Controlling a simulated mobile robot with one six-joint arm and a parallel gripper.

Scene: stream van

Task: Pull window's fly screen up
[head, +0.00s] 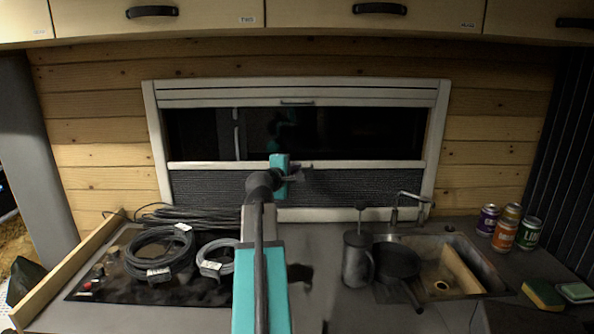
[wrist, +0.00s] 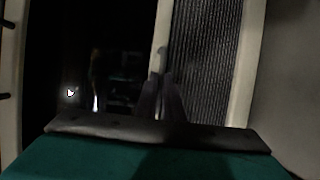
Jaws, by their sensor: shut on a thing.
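The window (head: 437,135) has a white frame and dark glass. Its fly screen (head: 215,187) is dark and pleated and covers the lower part of the opening, with a white rail (head: 215,165) along its top edge. My gripper (head: 300,171) is at the middle of this rail, shut on it. In the wrist view the pleated screen (wrist: 203,60) is right of the rail (wrist: 164,25), which runs upright there. The fingers (wrist: 161,95) meet at the rail; the exact grip point is dark and partly hidden.
A pale blind (head: 220,95) with a small handle is gathered at the window's top. Cupboards (head: 320,14) hang above.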

